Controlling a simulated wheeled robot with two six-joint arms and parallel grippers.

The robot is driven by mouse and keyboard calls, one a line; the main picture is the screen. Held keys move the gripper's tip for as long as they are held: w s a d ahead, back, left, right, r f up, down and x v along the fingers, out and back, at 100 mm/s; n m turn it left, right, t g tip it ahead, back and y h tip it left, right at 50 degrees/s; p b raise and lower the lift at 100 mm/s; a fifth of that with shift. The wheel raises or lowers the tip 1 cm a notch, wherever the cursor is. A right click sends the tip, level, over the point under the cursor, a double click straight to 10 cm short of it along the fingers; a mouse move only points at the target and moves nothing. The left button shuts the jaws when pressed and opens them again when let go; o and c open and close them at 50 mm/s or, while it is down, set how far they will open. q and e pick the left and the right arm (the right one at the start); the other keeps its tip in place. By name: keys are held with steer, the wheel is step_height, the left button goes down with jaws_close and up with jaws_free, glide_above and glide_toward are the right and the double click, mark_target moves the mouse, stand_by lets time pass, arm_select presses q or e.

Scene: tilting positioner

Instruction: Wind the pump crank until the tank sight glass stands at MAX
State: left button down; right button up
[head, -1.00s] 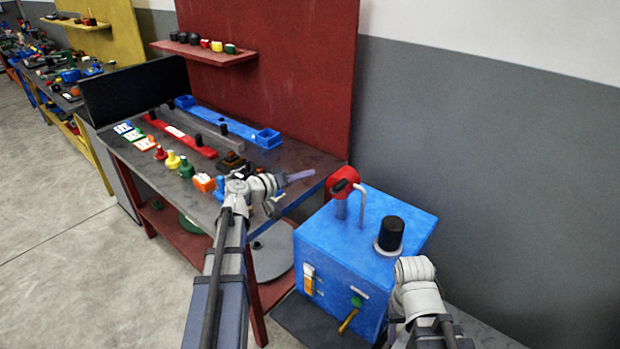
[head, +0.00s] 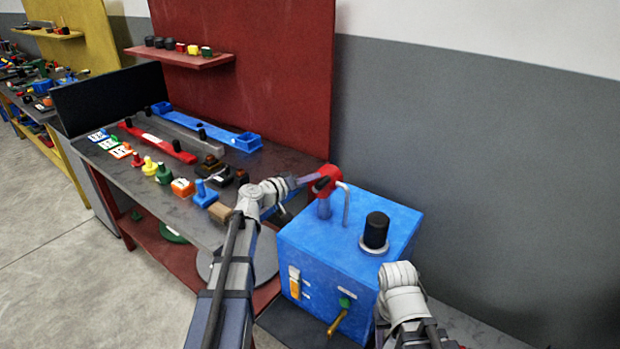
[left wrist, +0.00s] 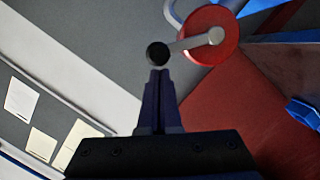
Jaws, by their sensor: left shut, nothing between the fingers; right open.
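The blue tank (head: 345,240) has a red crank wheel (head: 331,174) at its back left, with a black knob (head: 321,185). In the left wrist view the red wheel (left wrist: 205,52) carries a grey crank arm (left wrist: 190,43) ending in the black knob (left wrist: 157,53). My left gripper (left wrist: 158,72) is shut and empty, its tips right at the knob; I cannot tell whether they touch. In the head view the left gripper (head: 306,181) reaches the crank from the left. The sight glass (head: 294,283) on the tank front is orange below and pale above; its marks are unreadable. My right gripper does not show.
A black cap (head: 375,230) stands on the tank top beside a bent grey pipe (head: 345,205). A brass lever (head: 337,323) and green knob (head: 345,303) are on the front. The workbench (head: 110,165) at left holds several coloured parts.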

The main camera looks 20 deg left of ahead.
arm_select(q)
steer(key=shift+s+d+f+m, duration=0.1)
steer(key=shift+d+m, duration=0.2)
steer(key=shift+s+d+f, duration=0.1)
steer(key=shift+d, duration=0.1)
